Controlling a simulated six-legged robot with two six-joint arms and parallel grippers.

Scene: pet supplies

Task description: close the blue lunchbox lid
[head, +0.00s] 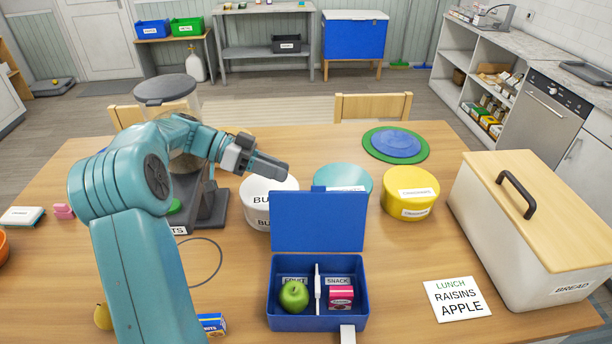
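The blue lunchbox (318,323) sits on the table with its lid (318,221) raised at the back. A divider splits it: a green apple (294,296) is in the left compartment labelled FRUIT. A small red box (341,297) is in the right one labelled SNACK. My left gripper (278,166) is above and behind the lid's upper left edge, pointing right, and appears apart from the lid. It holds nothing that I can see; its finger gap is hidden from this side. My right gripper is not in view.
Behind the lid stand a white tub (262,205), a teal-lidded tub (343,178) and a yellow tin (409,195). A bread bin (535,240) stands at right, near a lunch card (457,299). A dispenser (205,205) stands behind my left arm. Bare table lies right of the lunchbox.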

